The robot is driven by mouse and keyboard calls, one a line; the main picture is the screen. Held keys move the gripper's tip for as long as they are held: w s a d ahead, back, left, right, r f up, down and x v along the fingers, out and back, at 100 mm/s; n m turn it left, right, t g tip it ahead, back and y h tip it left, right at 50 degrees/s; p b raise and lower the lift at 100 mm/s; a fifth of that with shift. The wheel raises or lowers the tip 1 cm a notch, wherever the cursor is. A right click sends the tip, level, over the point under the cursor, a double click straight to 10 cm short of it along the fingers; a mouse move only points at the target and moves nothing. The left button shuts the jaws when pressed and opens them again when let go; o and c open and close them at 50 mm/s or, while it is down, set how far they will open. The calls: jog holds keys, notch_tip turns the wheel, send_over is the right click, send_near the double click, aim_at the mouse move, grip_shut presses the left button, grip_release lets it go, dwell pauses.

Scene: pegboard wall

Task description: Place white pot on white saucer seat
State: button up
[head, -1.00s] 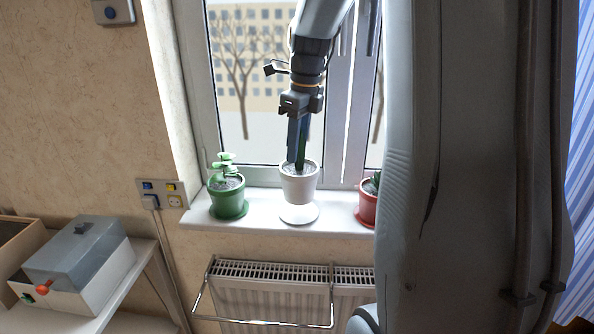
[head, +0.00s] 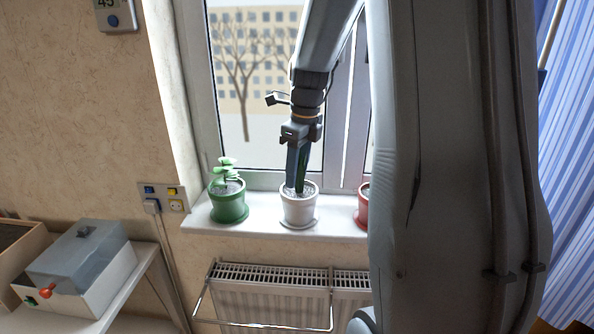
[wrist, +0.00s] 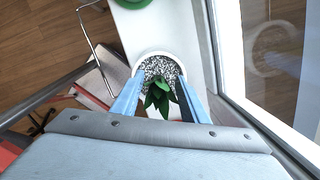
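The white pot (head: 298,210) stands upright on the white saucer (head: 302,225) on the window sill, seemingly resting on it. Dark green leaves rise from the pot's grey gravel. My gripper (head: 296,186) points down into the pot from above. In the wrist view the pot's white rim (wrist: 158,54) and the green leaves (wrist: 160,97) show between the fingers of my gripper (wrist: 160,78). The fingers stand apart, with gaps beside the leaves, and look open. Their tips are near the rim, and whether they touch it is unclear.
A green pot (head: 229,208) stands to the left on the sill (head: 263,228). A red pot (head: 363,212) stands to the right, partly hidden by my arm. The window is close behind. A radiator (head: 270,295) with a rail is below, and a box (head: 80,262) is on a shelf at left.

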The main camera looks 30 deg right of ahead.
dwell(0.3)
jog(key=r+b, duration=0.1)
jog(key=r, duration=0.3)
jog(key=s+r, duration=0.1)
jog(key=r, duration=0.3)
jog(key=r+b, duration=0.1)
jog(key=r, duration=0.3)
jog(key=shift+s+d+r+b, duration=0.1)
jog(key=shift+s+d+b, duration=0.05)
jog(key=shift+d+b, duration=0.2)
jog(key=shift+s, duration=0.1)
